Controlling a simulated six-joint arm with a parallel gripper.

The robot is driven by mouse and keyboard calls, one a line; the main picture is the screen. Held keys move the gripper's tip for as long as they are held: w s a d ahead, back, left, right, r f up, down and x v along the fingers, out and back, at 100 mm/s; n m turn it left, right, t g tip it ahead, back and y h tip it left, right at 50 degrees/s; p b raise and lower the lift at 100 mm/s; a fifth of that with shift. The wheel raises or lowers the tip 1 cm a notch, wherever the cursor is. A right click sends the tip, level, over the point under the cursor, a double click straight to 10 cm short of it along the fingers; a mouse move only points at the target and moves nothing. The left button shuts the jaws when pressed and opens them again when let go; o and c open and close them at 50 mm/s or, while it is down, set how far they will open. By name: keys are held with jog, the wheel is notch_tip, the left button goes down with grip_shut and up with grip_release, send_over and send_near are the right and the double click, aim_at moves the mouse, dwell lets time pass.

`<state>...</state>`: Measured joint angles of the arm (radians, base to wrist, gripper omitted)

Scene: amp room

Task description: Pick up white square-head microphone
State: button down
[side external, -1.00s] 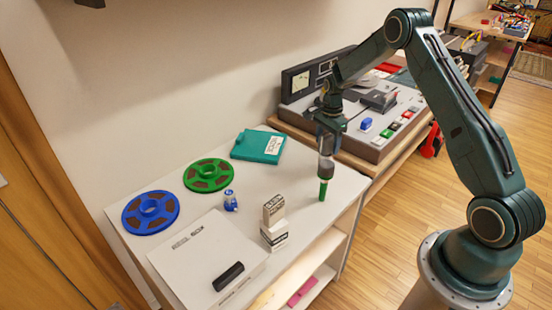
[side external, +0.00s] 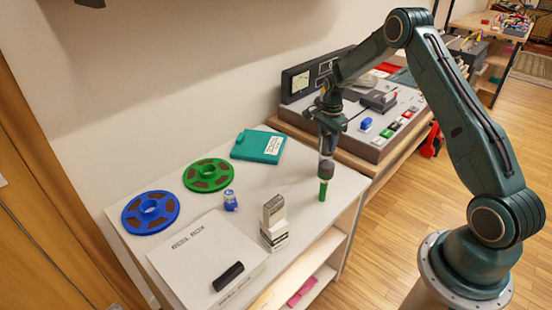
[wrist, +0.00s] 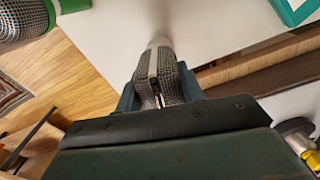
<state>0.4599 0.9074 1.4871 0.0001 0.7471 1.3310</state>
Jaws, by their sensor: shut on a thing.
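My gripper (side external: 328,123) is shut on the white square-head microphone (wrist: 159,47). In the wrist view its grey mesh head sits between the fingers (wrist: 158,88), and its pale body points away from me toward the white table top. I cannot tell the gap between the two.
The white table (side external: 300,178) also bears a small blue-and-white item (side external: 230,201), a white block with a grey top (side external: 273,225), blue (side external: 150,209) and green reels (side external: 208,175), a teal case (side external: 258,147), and a reel box (side external: 203,255). A console (side external: 375,120) stands behind.

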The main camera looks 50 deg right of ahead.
notch_tip(320, 180, up, 20)
dwell(0.6)
dwell(0.5)
